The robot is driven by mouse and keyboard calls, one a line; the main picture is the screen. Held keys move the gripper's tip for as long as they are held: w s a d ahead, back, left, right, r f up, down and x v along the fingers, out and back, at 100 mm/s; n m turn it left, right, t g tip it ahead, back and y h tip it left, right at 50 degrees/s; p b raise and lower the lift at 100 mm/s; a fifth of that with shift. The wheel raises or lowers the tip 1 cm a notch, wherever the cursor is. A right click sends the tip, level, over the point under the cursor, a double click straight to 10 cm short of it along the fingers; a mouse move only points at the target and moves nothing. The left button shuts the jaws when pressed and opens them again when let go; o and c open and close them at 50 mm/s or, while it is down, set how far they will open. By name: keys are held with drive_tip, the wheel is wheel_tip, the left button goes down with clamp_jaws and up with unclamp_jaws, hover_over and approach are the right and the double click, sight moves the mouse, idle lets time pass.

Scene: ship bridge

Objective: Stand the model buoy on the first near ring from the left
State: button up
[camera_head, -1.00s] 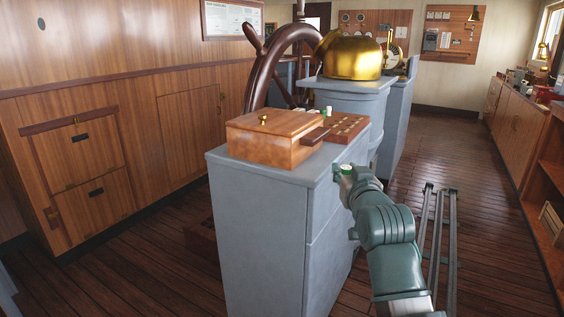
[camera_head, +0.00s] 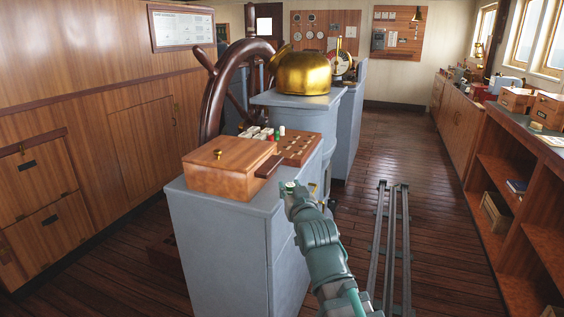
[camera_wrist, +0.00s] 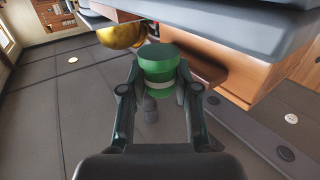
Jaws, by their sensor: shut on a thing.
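The model buoy, a green cylinder with a pale band (camera_wrist: 158,72), stands between the fingers of my gripper (camera_wrist: 158,95) in the wrist view. My gripper is shut on it. In the head view my gripper (camera_head: 291,188) is at the right edge of the grey console top (camera_head: 232,203), with a small green and white bit of the buoy showing there. A wooden board with rows of dark round spots (camera_head: 300,146) lies on the console behind the box. I cannot make out which spot is the first near ring.
A wooden box with a brass knob (camera_head: 225,170) sits on the console, left of my gripper. Small white and green pieces (camera_head: 262,133) stand behind it. The brass binnacle (camera_head: 303,74) and ship's wheel (camera_head: 232,85) rise farther back. Open floor (camera_head: 400,150) lies to the right.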

drive_tip(key=shift+w+a+r+p, duration=0.15)
drive_tip(key=shift+w+r+p, duration=0.2)
drive_tip(key=shift+p, duration=2.25)
drive_tip(key=p, duration=0.5)
drive_tip(key=x, duration=0.4)
drive_tip(key=shift+w+a+f, duration=0.1)
drive_tip(key=shift+w+f, duration=0.05)
drive_tip(key=shift+f, duration=0.15)
drive_tip(key=x, duration=0.5)
drive_tip(key=shift+r, duration=0.2)
drive_tip(key=shift+f, duration=0.3)
drive_tip(key=shift+f, duration=0.1)
drive_tip(key=shift+f, duration=0.15)
drive_tip(key=o, duration=0.6)
drive_tip(key=shift+c, duration=0.2)
